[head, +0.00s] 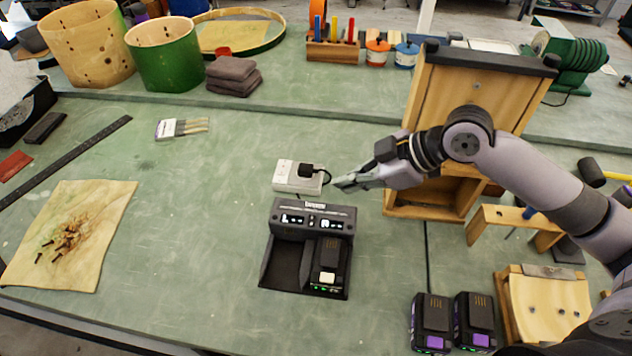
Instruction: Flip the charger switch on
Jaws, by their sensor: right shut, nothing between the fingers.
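The black charger (285,234) sits mid-bench with two bays marked L and R. A battery (330,262) is seated in its right bay and the left bay is empty. Small green lights show at the battery's front edge. Behind the charger is a white outlet box (284,177) with a black plug (306,170) in it. I cannot make out a switch or its position at this size. My right gripper (342,186) is shut and empty, its tips just right of the outlet box and apparently apart from it. My left gripper is out of view.
Two loose batteries (431,318) stand at the front right. A wooden cabinet (425,107) stands behind my right arm. A stained cloth (88,206) with screws lies left, beside a long black ruler (75,160). The bench between cloth and charger is clear.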

